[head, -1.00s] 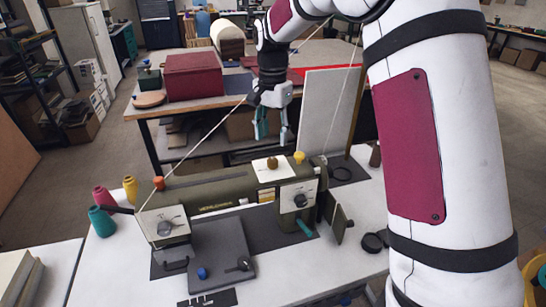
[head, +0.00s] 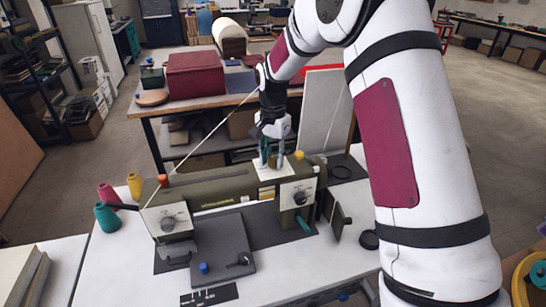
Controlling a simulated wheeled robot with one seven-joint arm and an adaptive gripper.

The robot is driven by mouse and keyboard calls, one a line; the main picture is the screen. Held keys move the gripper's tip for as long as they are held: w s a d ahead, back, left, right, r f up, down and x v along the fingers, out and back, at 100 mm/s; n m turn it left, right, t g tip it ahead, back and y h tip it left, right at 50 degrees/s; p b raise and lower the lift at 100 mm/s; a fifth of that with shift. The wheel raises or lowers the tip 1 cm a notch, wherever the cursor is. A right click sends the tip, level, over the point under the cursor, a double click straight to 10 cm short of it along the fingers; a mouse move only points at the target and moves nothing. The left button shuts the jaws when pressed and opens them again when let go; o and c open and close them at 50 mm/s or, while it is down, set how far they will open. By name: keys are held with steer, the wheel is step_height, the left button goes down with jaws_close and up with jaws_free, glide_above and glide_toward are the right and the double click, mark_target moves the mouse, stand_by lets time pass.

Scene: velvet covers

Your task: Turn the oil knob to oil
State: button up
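The olive sewing machine (head: 215,194) stands on the white table. A white plate (head: 262,174) lies on its top right part. In the earlier picture a brown knob sat on this plate; now my gripper's fingers are over that spot and largely hide the knob. I cannot read any label to confirm it is the oil knob. My gripper (head: 271,160) points down with its teal fingertips apart, low at the plate. I cannot tell whether the fingers touch the knob.
A yellow-orange knob (head: 298,155) stands just right of my gripper, and an orange knob (head: 162,180) at the machine's left end. Thread spools (head: 107,217) stand at left. A bench with a dark red box (head: 196,76) is behind. A thread runs diagonally above the machine.

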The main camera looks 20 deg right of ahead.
jaws_close()
steer(key=shift+n, duration=0.3)
steer(key=n+b, duration=0.1)
steer(key=n, duration=0.2)
steer(key=n+b, duration=0.1)
steer(key=n, duration=0.8)
steer(key=shift+n, duration=0.3)
steer(key=shift+n+b, duration=0.3)
steer(key=shift+n, duration=1.9)
